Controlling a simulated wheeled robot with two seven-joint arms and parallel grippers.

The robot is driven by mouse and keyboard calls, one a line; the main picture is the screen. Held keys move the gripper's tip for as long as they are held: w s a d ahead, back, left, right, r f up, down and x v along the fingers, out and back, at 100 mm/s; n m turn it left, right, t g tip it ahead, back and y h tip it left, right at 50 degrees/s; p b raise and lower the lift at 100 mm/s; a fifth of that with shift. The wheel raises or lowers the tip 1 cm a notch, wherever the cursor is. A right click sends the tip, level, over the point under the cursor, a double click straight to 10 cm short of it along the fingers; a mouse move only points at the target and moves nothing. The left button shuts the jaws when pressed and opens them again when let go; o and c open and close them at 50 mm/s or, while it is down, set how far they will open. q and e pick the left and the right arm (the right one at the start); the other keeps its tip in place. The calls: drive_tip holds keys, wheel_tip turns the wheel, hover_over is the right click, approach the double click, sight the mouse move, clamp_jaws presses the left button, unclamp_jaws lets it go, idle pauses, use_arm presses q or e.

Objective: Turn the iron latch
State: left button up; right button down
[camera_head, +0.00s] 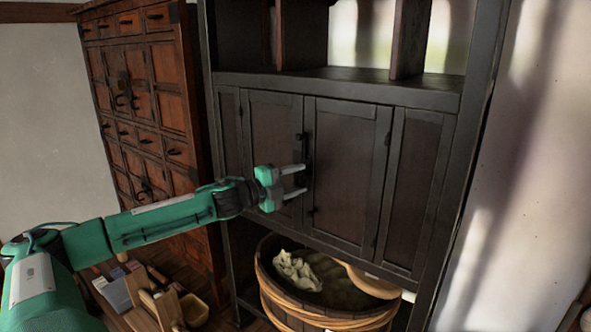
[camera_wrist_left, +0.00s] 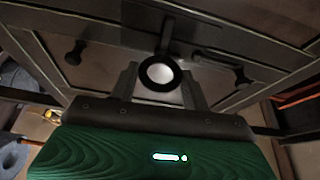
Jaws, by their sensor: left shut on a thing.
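The dark iron latch (camera_head: 304,146) is on the seam between the two middle doors of a dark wooden cabinet. My left gripper (camera_head: 304,180) reaches in from the left, with its pale fingers at the latch's lower part, and is shut on the latch. In the left wrist view my two fingers (camera_wrist_left: 161,85) point at the cabinet front. A dark ring with a pale centre shows between them and hides part of what they hold. The latch's exact angle is hard to tell. My right gripper is not in view.
The cabinet doors (camera_head: 342,170) look closed. Open shelves are above them. Below stands a round wooden tub (camera_head: 285,305) with pale cloth (camera_head: 297,270) and a wooden bowl (camera_head: 372,283). A reddish drawer chest (camera_head: 140,90) stands at the left, with small boxes and wooden pieces low beside it.

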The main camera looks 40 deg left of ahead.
use_arm(q)
drive_tip(key=shift+m+p, duration=0.5)
drive_tip(key=shift+p, duration=0.1)
drive_tip(key=o, duration=1)
drive_tip(key=shift+s+f, duration=0.1)
drive_tip(key=shift+s, duration=0.15)
drive_tip(key=shift+p+v, duration=1.2)
drive_tip(key=shift+v, duration=1.1)
approach(294, 181)
drive_tip(key=shift+a+p+v, duration=0.25)
drive_tip(key=shift+p+v, duration=0.15)
drive_tip(key=shift+v, duration=1.15)
